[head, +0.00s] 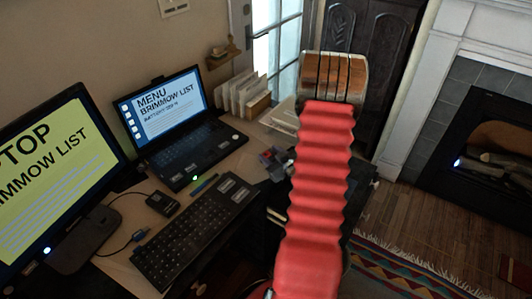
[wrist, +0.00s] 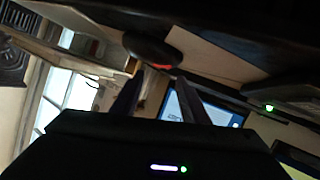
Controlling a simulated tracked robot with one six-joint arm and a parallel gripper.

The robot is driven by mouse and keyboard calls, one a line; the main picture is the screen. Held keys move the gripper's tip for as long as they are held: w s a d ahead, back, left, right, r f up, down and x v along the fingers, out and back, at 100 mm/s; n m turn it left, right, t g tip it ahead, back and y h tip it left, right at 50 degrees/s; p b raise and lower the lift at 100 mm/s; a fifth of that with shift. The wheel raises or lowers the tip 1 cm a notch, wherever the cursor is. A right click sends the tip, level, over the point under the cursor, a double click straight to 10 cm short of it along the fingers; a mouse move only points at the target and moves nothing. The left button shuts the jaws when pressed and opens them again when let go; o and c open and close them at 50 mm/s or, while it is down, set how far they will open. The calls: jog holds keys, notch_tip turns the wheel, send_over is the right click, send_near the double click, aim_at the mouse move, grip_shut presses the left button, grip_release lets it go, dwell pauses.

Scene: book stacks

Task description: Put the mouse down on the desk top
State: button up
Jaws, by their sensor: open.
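A dark rounded thing with a small red glow, which looks like the mouse (wrist: 150,46), shows in the wrist view just past my fingertips, against the pale desk top (wrist: 205,42). My gripper (wrist: 158,80) is open. Its two dark fingers stand apart with nothing seen between their tips. The wrist picture looks upside down, so I cannot tell for sure whether the mouse rests flat. In the head view the desk top (head: 118,262) runs along the left. My red arm covers its right part there, and neither the mouse nor my gripper can be made out.
The desk holds a monitor (head: 52,165), a laptop (head: 185,145), a keyboard (head: 190,240) and a small black box with a cable (head: 163,203). Upright papers (head: 243,95) stand at the back. A fireplace (head: 480,150) is at the right, with open wooden floor before it.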

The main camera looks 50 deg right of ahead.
jog(key=v, duration=0.8)
jog(key=shift+w+a, duration=0.1)
dwell(0.5)
jog(key=shift+w+r, duration=0.25)
jog(key=shift+r, duration=0.05)
jog(key=w+a+r+g, duration=0.2)
jog(key=w+a+r, duration=0.1)
jog(key=a+r, duration=0.45)
jog(key=w+a+r+g, duration=0.2)
jog(key=a+r, duration=0.5)
jog(key=r, duration=0.1)
jog(key=s+a+r+g+y, duration=0.1)
jog(key=s+a+r, duration=0.1)
jog(key=s+a, duration=0.3)
jog(key=s+a+r+g+y, duration=0.1)
jog(key=s+a, duration=0.4)
jog(key=a, duration=0.7)
jog(key=s+a+r+n+g+y, duration=0.1)
jog(key=s+a+r, duration=0.3)
jog(key=a, duration=0.4)
jog(key=shift+s+a+y, duration=0.2)
jog(key=shift+s+y, duration=0.35)
jog(key=shift+y, duration=0.15)
